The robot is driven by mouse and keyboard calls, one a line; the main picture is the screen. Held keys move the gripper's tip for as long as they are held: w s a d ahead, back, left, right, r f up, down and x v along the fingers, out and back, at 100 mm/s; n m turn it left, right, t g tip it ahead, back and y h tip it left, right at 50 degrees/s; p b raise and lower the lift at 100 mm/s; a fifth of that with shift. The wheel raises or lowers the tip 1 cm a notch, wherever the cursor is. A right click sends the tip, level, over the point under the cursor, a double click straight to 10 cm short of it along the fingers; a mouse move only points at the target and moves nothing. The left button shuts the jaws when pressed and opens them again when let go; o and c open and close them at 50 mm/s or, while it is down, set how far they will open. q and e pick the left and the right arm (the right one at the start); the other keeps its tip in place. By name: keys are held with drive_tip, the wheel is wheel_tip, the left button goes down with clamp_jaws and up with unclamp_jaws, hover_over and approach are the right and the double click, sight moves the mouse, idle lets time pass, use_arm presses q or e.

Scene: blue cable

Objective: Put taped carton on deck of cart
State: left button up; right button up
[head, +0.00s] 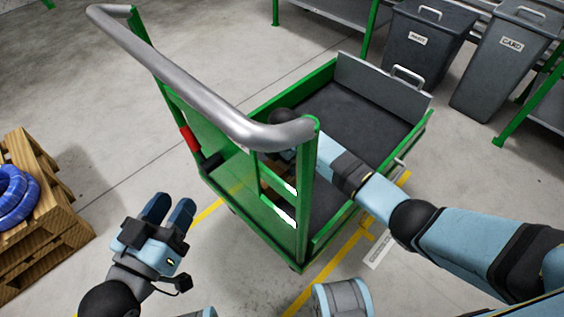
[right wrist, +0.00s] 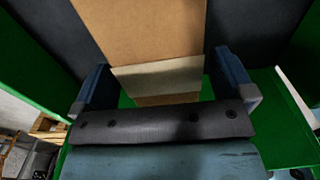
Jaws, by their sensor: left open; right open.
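The taped carton (right wrist: 140,35) shows in the right wrist view as a brown cardboard face with a paler tape band across its near end. It appears to stand on the dark deck of the green cart (head: 365,110). My right gripper (right wrist: 165,82) is open, with one finger on each side of the carton's near end; I cannot tell whether they touch it. In the head view my right arm reaches into the cart, and its gripper and most of the carton are hidden behind the handle and green end panel. My left gripper (head: 168,210) is open and empty, left of the cart.
A wooden pallet stack (head: 50,225) with a coiled blue cable (head: 15,195) stands at the left. Grey bins (head: 430,35) and green-legged tables stand behind. The cart's grey handle (head: 190,75) rises at its near end.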

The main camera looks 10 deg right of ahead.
wheel_tip(320, 180, up, 10)
drive_tip(key=p, duration=0.3)
drive_tip(key=shift+f, duration=0.2)
use_arm(q)
drive_tip(key=r, duration=0.2)
drive_tip(key=r+t, duration=0.1)
drive_tip(key=r, duration=0.1)
drive_tip(key=r+t, duration=0.1)
drive_tip(key=shift+s+a+r+n, duration=0.15)
drive_tip(key=shift+a+r+n, duration=0.15)
drive_tip(key=shift+r, duration=0.1)
